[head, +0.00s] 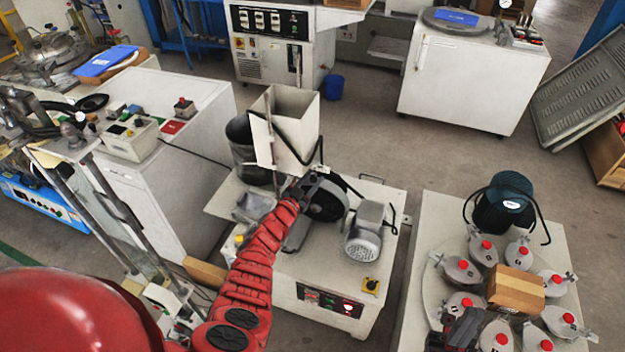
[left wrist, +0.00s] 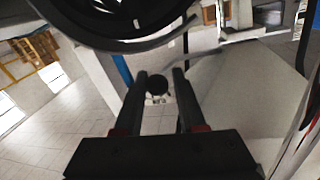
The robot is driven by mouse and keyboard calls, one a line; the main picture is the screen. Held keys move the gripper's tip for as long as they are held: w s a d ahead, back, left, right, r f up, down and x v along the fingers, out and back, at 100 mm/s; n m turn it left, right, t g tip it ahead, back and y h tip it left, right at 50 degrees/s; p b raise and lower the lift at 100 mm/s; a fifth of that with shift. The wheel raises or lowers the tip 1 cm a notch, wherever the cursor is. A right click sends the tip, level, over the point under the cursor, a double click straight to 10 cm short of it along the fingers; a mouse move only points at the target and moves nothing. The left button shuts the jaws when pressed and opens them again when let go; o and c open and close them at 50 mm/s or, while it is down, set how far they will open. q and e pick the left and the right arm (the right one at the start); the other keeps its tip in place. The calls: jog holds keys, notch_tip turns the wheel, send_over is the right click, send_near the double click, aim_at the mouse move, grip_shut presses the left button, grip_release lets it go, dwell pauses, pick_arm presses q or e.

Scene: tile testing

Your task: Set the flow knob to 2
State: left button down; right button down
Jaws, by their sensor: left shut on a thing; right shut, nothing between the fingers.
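My left arm, red, reaches from the bottom left of the head view to the machine with the white hopper (head: 288,120). My left gripper (head: 302,188) is small and dark there, below the hopper and beside a black wheel (head: 325,201). In the left wrist view the fingers of my left gripper (left wrist: 160,78) stand on either side of a round black knob (left wrist: 157,85) and are shut on it. I cannot read a scale or tell its setting; in the head view my gripper hides it. My right gripper (head: 457,328), dark, is shut and empty at the bottom right.
A grey motor (head: 364,230) and a yellow-plated switch (head: 371,286) are on the hopper machine.

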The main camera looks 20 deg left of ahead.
pick_arm(q)
jog(key=shift+d+f, duration=0.1)
jog(key=shift+f, duration=0.05)
dwell(0.7)
jog(key=shift+s+d+p, duration=0.1)
jog(key=shift+d+p, duration=0.2)
jog(key=shift+d, duration=0.85)
jog(key=c, duration=0.6)
grip_release()
jog(key=shift+a, duration=0.1)
jog(key=v, duration=1.7)
jog(key=shift+s, duration=0.15)
